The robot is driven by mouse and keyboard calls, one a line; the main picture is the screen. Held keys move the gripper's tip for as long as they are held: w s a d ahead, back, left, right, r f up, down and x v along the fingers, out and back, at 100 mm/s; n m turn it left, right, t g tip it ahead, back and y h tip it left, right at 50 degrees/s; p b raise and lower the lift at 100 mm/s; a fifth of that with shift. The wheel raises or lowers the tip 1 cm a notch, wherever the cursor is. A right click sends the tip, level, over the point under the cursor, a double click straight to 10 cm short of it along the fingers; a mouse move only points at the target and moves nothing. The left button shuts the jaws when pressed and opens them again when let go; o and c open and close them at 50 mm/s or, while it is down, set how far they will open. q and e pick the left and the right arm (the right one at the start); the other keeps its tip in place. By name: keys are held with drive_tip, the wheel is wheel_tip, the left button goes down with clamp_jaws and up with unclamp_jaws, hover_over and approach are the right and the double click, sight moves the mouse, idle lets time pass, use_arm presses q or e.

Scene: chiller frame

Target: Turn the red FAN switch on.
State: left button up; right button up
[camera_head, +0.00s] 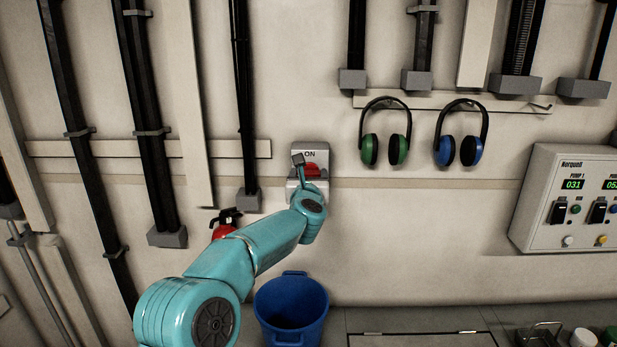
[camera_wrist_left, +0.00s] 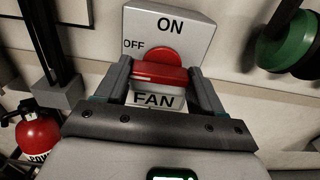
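The red FAN switch (camera_wrist_left: 158,72) sits on a light grey box (camera_wrist_left: 185,28) marked ON at the top, OFF at the left and FAN below. Its red handle lies crosswise, roughly level. In the head view the red switch (camera_head: 312,170) is partly behind my left gripper (camera_head: 301,168). In the left wrist view my left gripper (camera_wrist_left: 160,72) is open, with one grey finger at each end of the handle. I cannot tell whether the fingers touch it. My right gripper is out of view.
Green (camera_head: 385,148) and blue (camera_head: 459,150) ear defenders hang right of the switch. A red extinguisher (camera_head: 226,222) is at lower left and a blue bucket (camera_head: 291,308) below. A pump panel (camera_head: 570,200) is at far right. The wall below the ear defenders is clear.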

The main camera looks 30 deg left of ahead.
use_arm(q)
drive_tip(key=shift+m, duration=0.3)
drive_tip(key=m, duration=0.3)
drive_tip(key=shift+r, duration=0.15)
drive_tip(key=m+p, duration=0.1)
drive_tip(key=m, duration=0.4)
drive_tip(key=m+p, duration=0.2)
drive_tip(key=m, duration=0.4)
drive_tip(key=shift+d, duration=0.15)
drive_tip(key=shift+w+m+p, duration=0.1)
drive_tip(key=shift+m+p, duration=0.4)
drive_tip(key=shift+m, duration=1)
drive_tip(key=shift+d+f+m, duration=0.1)
drive_tip(key=shift+f+m, duration=0.1)
drive_tip(key=shift+m, duration=0.2)
